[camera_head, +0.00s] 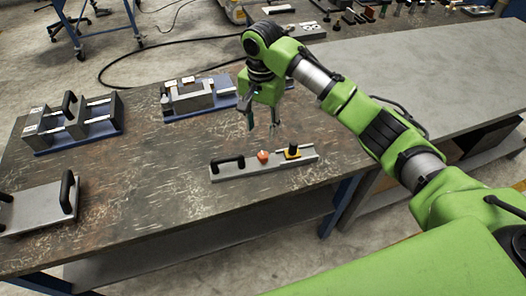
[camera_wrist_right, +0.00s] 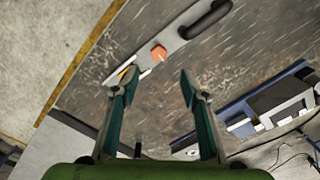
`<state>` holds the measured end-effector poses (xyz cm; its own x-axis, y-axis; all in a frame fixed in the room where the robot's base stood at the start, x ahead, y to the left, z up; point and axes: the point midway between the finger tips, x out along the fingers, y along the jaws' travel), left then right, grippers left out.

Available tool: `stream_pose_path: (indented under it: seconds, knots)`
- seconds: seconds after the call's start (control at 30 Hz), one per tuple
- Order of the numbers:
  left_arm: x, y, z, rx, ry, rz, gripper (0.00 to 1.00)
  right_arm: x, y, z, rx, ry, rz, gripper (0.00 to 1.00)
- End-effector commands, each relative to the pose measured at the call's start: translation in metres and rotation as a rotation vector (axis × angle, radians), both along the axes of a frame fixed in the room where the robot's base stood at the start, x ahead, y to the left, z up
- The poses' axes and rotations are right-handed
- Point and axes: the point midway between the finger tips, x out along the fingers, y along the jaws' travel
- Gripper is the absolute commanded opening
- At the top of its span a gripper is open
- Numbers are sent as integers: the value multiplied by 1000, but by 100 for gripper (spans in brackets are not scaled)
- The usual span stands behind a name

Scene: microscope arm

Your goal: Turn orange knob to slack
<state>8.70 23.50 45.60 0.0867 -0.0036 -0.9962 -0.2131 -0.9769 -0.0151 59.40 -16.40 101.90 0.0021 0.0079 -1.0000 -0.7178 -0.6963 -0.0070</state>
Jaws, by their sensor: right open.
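The orange knob (camera_head: 263,156) stands on a flat grey metal bar (camera_head: 240,170) near the front edge of the table. A black handle (camera_head: 228,163) is on the bar left of the knob, and a yellow and black part (camera_head: 292,152) is on it to the right. My right gripper (camera_head: 262,126) is open and empty, above the table just behind the bar. In the right wrist view the knob (camera_wrist_right: 158,53) lies beyond the open fingertips (camera_wrist_right: 157,82), apart from them. The yellow part is partly hidden by a finger there. My left gripper is not in view.
Another blue-based fixture (camera_head: 70,125) is at the back left, and a metal block with a black handle (camera_head: 38,208) is at the front left. A grey table (camera_head: 430,70) adjoins at right.

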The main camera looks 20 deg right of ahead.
Motion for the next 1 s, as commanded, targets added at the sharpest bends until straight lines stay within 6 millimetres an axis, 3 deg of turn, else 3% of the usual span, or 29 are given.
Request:
stream_pose_path:
  seconds: [0.1, 0.27, 0.7, 1.0]
  knots:
    - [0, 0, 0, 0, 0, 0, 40, 5, -6, 9, -8, 5, -41, 41]
    - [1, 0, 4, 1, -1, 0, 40, 5, -7, -3, -10, 8, -48, 41]
    - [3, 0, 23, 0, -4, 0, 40, 4, -6, -91, -10, 8, -46, 41]
    - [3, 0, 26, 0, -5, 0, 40, 5, -6, -125, -8, 5, -44, 41]
